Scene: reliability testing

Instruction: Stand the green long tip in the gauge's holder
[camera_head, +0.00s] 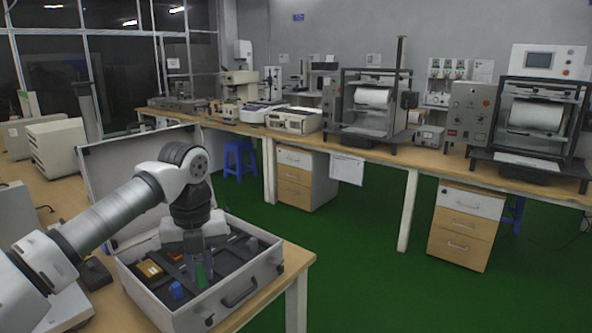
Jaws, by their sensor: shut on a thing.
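My gripper (198,262) points down into an open silver case (264,268) on the wooden table at the lower left. A green piece (201,277), seemingly the green long tip, shows between its fingers, low over the dark insert of the case. The fingers are shut on it. I cannot tell whether its lower end touches the insert. The gauge and its holder cannot be made out clearly. A small blue piece (176,290) and a yellow box (150,270) lie in the case to the left of my gripper.
The raised case lid (120,165) stands behind my arm. A dark object (95,272) lies left of the case. The case's front wall and handle (240,291) are near the table edge. A long bench (395,164) with test machines is across the green floor.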

